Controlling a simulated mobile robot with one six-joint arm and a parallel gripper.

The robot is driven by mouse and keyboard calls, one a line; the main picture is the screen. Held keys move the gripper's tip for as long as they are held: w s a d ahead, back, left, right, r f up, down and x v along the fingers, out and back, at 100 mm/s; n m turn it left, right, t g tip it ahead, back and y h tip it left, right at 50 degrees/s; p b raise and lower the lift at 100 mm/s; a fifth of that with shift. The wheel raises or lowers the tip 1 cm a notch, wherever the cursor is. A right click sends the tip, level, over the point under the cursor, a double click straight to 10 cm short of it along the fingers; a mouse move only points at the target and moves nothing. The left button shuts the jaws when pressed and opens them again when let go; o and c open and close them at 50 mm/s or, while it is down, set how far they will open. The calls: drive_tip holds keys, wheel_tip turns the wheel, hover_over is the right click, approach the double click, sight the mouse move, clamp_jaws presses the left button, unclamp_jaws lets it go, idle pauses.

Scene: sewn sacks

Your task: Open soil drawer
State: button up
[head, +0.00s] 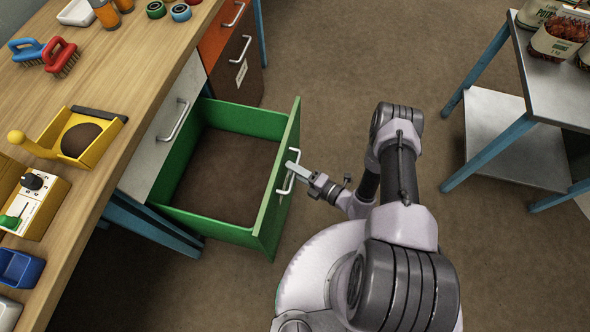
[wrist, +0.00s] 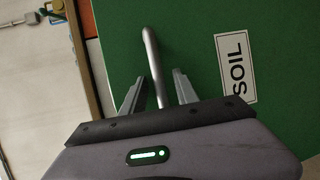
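The green soil drawer (head: 183,165) is pulled well out of the bench in the head view, with dark brown soil (head: 226,172) covering its bottom. Its front shows in the wrist view with a white SOIL label (wrist: 236,68). A pale bar handle (head: 279,184) is on the drawer front, and it also shows in the wrist view (wrist: 151,50). My gripper (head: 292,165) is at this handle. In the wrist view my gripper (wrist: 160,85) has one finger on each side of the bar, with a visible gap, so it looks open around the handle.
A white-fronted drawer (head: 168,122) and orange and brown drawers (head: 240,70) are closed beside it. The wooden bench top (head: 120,62) holds brushes, a yellow tray and small boxes. A metal cart (head: 552,85) stands at right. Floor between is clear.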

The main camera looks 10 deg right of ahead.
drive_tip(key=p+v, duration=0.4)
drive_tip(key=v, duration=1.3)
drive_tip(key=shift+s+r, duration=0.15)
drive_tip(key=shift+r, duration=0.05)
drive_tip(key=w+d+r+n+g+y, duration=0.1)
drive_tip(key=w+d+r+n+g, duration=0.15)
drive_tip(key=r+n, duration=0.2)
drive_tip(key=w+d+r+n+g, duration=0.1)
drive_tip(key=w+r+n+g, duration=0.1)
drive_tip(key=r+n+g, duration=0.3)
drive_tip(key=w+a+r+n+g+h, duration=0.1)
drive_tip(key=a+r+n+g+h, duration=0.1)
drive_tip(key=r+n, duration=0.6)
drive_tip(key=w+a+r+n+g+h, duration=0.15)
drive_tip(key=r+n, duration=0.35)
drive_tip(key=r, duration=0.7)
drive_tip(key=s+a+r+n+t+h, duration=0.2)
drive_tip(key=s+a+r+n+h, duration=0.1)
drive_tip(key=s+r+n, duration=0.3)
drive_tip(key=s+a+r+n+t+h, duration=0.3)
drive_tip(key=s+a+r+n+h, duration=0.1)
drive_tip(key=r+n, duration=0.7)
wheel_tip(320, 180, up, 3)
drive_tip(key=shift+s+a, duration=0.7)
drive_tip(key=shift+s, duration=0.3)
